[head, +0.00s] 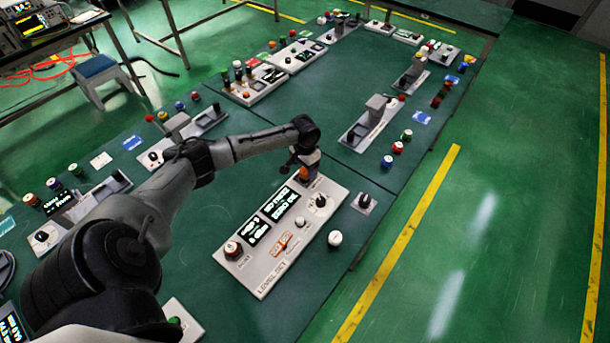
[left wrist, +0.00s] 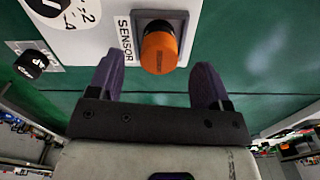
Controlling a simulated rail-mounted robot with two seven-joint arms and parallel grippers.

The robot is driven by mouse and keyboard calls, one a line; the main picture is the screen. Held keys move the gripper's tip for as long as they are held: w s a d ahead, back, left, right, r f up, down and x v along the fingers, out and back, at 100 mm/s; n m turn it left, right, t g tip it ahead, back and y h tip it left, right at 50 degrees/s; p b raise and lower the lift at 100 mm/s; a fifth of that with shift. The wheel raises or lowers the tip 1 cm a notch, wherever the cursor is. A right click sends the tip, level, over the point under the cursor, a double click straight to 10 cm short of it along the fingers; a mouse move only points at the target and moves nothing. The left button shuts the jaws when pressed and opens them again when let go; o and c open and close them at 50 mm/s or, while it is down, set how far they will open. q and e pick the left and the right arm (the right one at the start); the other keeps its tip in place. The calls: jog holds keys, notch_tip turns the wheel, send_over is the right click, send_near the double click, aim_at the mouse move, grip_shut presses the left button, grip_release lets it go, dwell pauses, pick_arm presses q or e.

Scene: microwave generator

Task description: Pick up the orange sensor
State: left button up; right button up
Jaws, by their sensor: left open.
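The orange sensor (left wrist: 160,50) is a short orange cylinder seated in a dark square socket, next to the printed word SENSOR on a white panel (left wrist: 90,30). In the head view the sensor (head: 305,174) shows at the far corner of the white control panel (head: 262,283), partly covered by my left gripper. My left gripper (left wrist: 158,82) is open, with its two dark fingers on either side of the sensor in the wrist picture. The sensor appears a little beyond the fingertips. I cannot tell whether they touch it. My right gripper is not in view.
The panel carries lit screens (head: 280,204), a red knob (head: 233,250) and a dial (head: 320,201). A white button (head: 335,238) and a small black knob (head: 364,202) stand beside it. Other panels and loose buttons lie across the green table (head: 300,105). The floor at right is clear.

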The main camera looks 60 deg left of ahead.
pick_arm(q)
notch_tip(320, 180, down, 3)
jog(key=shift+r, duration=0.1)
jog(key=c, duration=1)
jog(key=shift+c, duration=0.3)
jog(key=shift+r, duration=0.1)
